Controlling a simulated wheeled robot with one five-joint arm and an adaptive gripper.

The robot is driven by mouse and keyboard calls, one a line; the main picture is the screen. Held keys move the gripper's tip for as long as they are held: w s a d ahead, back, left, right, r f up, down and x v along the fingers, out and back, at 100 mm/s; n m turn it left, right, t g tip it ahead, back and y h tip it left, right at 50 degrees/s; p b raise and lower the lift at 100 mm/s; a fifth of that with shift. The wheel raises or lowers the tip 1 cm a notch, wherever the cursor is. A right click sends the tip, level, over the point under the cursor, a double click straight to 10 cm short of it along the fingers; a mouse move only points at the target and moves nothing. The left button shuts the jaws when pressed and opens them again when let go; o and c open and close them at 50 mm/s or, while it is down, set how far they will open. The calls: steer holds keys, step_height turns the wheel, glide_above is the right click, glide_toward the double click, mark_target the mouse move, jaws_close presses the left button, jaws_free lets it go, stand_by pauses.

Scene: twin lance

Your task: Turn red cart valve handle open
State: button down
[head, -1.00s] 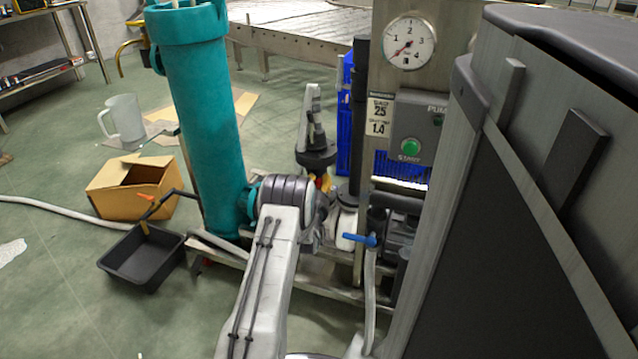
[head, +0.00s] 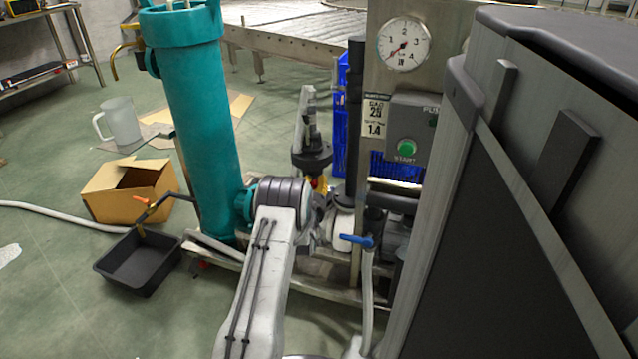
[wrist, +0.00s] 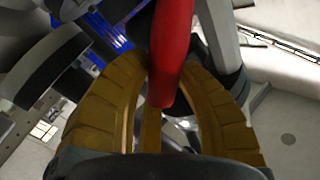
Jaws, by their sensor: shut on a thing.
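The red valve handle (wrist: 172,50) runs down from the top of the wrist view, its rounded end between the yellow fingers of my gripper (wrist: 160,95). The fingers are shut on it, one on each side. In the head view, my arm reaches forward to the cart, and a small bit of red (head: 315,183) and yellow shows beyond my wrist, below a dark round fitting (head: 312,158). The valve body and most of the handle are hidden there by my arm.
A teal cylinder (head: 200,120) stands left of my arm. A blue-handled valve (head: 358,241) sits close on the right, by a panel with a gauge (head: 404,44) and green button (head: 407,148). A large grey cabinet (head: 530,200) fills the right. A black tray (head: 138,262) lies left.

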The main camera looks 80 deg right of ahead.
steer(key=shift+w+a+f, duration=0.15)
steer(key=shift+w+f, duration=0.2)
steer(key=shift+f, duration=0.2)
steer(key=c, duration=1.4)
jaws_free()
steer(key=o, duration=0.7)
steer(key=shift+w+a+r, duration=0.2)
steer(key=shift+w+a, duration=0.1)
steer(key=shift+w, duration=0.25)
steer(key=shift+s+r, duration=0.1)
steer(key=shift+s, duration=0.05)
steer(key=shift+s+d, duration=0.15)
steer(key=shift+s, duration=0.1)
steer(key=shift+s+a, duration=0.1)
steer(key=shift+a, duration=0.2)
steer(key=a, duration=1.1)
steer(key=shift+w+a, duration=0.2)
steer(key=shift+a, duration=0.05)
